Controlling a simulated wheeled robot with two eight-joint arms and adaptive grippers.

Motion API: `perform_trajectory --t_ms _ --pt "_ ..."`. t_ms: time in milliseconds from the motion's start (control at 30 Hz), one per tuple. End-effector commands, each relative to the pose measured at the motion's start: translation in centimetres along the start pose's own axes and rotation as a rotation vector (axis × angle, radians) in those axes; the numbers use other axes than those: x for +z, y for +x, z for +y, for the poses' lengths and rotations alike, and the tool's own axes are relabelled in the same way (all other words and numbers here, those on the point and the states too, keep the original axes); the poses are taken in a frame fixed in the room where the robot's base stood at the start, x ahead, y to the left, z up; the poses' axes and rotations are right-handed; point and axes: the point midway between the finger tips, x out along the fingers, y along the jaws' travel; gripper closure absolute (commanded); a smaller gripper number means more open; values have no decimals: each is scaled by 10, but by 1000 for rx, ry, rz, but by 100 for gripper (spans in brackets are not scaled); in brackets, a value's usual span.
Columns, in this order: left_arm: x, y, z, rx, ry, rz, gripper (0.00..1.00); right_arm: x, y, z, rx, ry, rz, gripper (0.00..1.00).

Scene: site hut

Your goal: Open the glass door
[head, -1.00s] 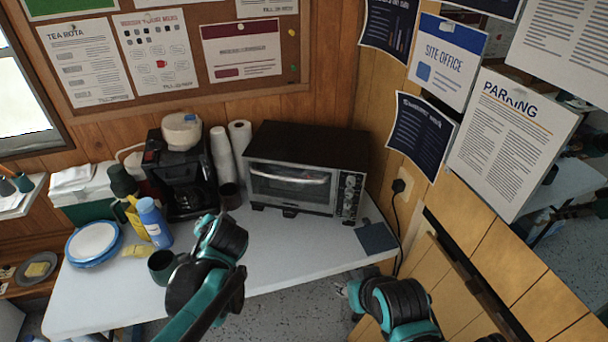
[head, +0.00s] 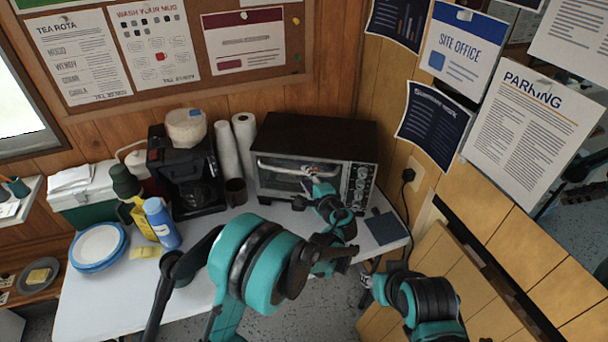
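The toaster oven (head: 318,133) stands on the white table at the back, against the corner. Its glass door (head: 277,182) is on the front and looks closed, with a pale bar handle (head: 275,166) along the top. My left gripper (head: 311,179) is in front of the door at the right half of the handle. Its fingers are small and overlap the handle, so I cannot tell whether they are shut or touch it. The gripper and wrist hide the door's lower right part. My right arm shows at the lower right, but its gripper does not show.
A coffee machine (head: 188,175), stacked cups (head: 228,153) and a dark mug (head: 236,191) stand left of the oven. A blue bottle (head: 161,222) and plates (head: 97,246) are further left. A dark mat (head: 385,228) lies right of the oven. A wall closes the right side.

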Motion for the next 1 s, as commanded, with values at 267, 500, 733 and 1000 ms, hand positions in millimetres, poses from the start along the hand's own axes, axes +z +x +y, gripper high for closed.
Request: perform_trajectory --t_ms 267,500,733,1000 --pt "0 35 1 1 -2 0 65 5 7 0 0 0 0 60" --pt "0 39 0 1 -2 1 65 5 7 0 0 0 0 60" --pt "0 38 0 1 -2 0 100 5 7 0 0 0 0 60" --pt "0 40 0 1 -2 0 100 5 8 0 0 0 0 60"
